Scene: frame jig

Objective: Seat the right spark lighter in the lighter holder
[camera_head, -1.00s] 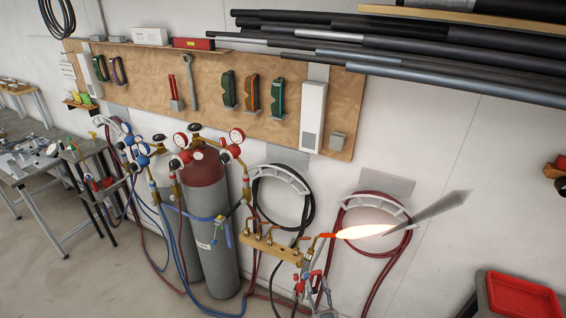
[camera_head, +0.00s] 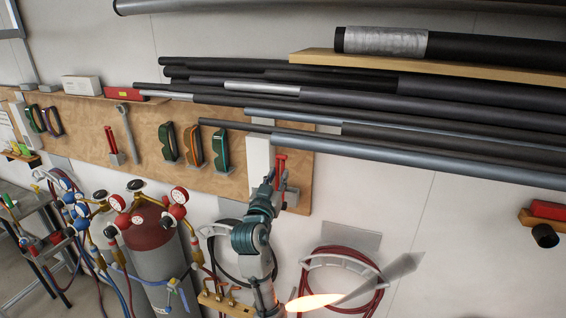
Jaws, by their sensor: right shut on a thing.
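The right spark lighter (camera_head: 281,164) is a slim red tool. It stands roughly upright in my right gripper (camera_head: 276,183), in front of the pegboard's right end. The gripper is shut on it and hides its lower part. A small grey block (camera_head: 292,197) on the board, seemingly the lighter holder, shows just right of and below the gripper, partly covered. I cannot tell whether the lighter touches it. Another red lighter (camera_head: 112,140) stands in a grey holder (camera_head: 116,159) farther left on the board. My left gripper is not in view.
A white box (camera_head: 259,155) hangs just left of the gripper. Long dark pipes (camera_head: 400,150) on the wall pass close above. A lit torch flame (camera_head: 312,301) burns below, near a red hose coil (camera_head: 356,274). Gas cylinders (camera_head: 155,265) stand at lower left.

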